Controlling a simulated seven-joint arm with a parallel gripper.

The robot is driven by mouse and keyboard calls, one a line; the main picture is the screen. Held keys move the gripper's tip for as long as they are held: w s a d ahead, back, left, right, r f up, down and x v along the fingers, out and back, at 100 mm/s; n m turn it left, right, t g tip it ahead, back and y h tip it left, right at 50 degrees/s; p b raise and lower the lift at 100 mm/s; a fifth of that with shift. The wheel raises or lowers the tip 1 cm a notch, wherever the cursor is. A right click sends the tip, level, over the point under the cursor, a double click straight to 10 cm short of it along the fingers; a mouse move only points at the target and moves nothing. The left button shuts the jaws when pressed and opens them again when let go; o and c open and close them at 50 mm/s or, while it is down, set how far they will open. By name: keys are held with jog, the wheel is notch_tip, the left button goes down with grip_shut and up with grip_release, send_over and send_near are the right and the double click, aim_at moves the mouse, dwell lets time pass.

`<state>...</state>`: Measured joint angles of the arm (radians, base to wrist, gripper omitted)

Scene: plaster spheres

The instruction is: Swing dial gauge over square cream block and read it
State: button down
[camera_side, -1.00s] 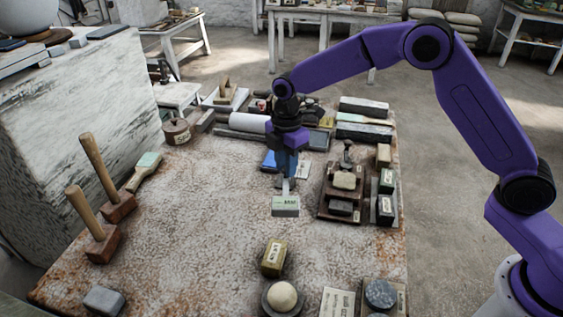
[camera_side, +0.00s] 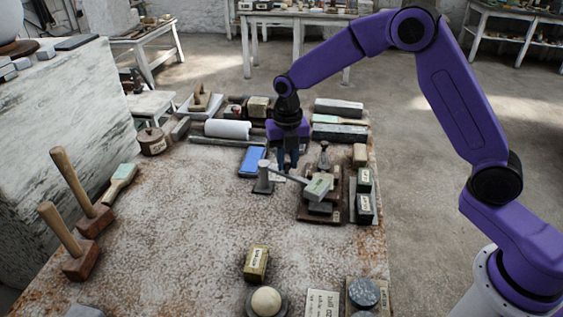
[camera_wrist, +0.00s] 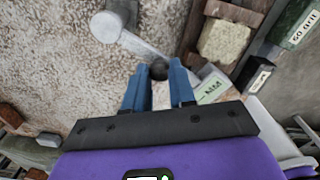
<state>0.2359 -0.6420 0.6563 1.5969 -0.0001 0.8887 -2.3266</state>
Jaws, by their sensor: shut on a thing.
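The dial gauge stands on a grey post (camera_side: 263,178), with its arm reaching right to a boxy, labelled gauge head (camera_side: 318,186). My gripper (camera_side: 288,165) is at the arm; in the wrist view its blue fingers (camera_wrist: 159,84) are shut on a dark round knob (camera_wrist: 159,69). The square cream block (camera_wrist: 225,40) sits on a brown tray (camera_side: 303,213). In the side view the head overlaps the block's place and hides it. In the wrist view the head (camera_wrist: 211,88) shows beside the block, partly behind a finger. I cannot read the dial.
A dark-handled stamp (camera_side: 324,157) stands behind the head on the tray. A blue pad (camera_side: 253,161) lies behind the post. A yellowish box (camera_side: 256,262) is in front. The table's left-middle is clear.

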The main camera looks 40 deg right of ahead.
jog(key=shift+w+d+n, duration=0.45)
jog(key=shift+d+n, duration=0.2)
jog(key=shift+n, duration=0.5)
jog(key=shift+w+d+n, duration=0.4)
jog(key=shift+d+n, duration=0.2)
jog(key=shift+n, duration=0.55)
jog(key=c, duration=0.9)
grip_release()
jog(key=shift+c, duration=0.2)
notch_tip(320, 180, up, 18)
jog(key=shift+f, duration=0.25)
